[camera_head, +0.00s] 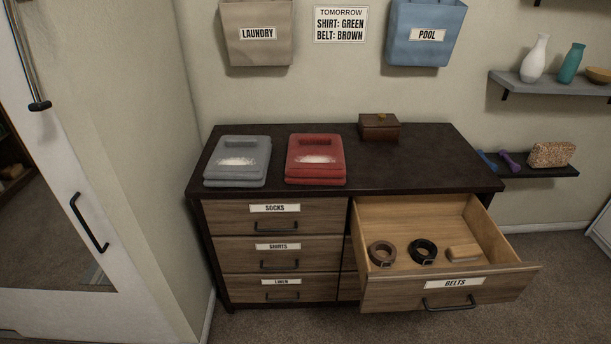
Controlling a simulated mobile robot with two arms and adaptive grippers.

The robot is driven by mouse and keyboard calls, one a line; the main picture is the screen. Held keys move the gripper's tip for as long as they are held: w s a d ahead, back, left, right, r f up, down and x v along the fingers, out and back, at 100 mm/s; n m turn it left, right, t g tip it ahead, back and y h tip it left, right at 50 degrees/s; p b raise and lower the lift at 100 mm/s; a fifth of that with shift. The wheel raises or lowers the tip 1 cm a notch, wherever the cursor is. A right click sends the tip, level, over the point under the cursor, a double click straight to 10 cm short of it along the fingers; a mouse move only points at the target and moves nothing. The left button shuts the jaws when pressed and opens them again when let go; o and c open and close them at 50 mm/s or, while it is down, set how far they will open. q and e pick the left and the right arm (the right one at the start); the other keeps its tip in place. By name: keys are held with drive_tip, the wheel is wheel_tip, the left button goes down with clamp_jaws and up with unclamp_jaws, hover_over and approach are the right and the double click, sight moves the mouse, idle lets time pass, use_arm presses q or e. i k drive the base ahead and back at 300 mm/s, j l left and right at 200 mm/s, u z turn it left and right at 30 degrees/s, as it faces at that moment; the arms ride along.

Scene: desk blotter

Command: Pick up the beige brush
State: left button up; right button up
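The brush's bristles cannot be made out. Neither of my grippers is in view.
The socks (235,218), shirts and linen drawers are shut. Wall shelves (560,88) stand at right. Carpet lies in front.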

sight(468, 251)
drive_tip(key=l+u, duration=0.15)
drive_tip(key=l, duration=0.5)
drive_tip(key=k+l+u, duration=0.1)
drive_tip(key=l, duration=0.55)
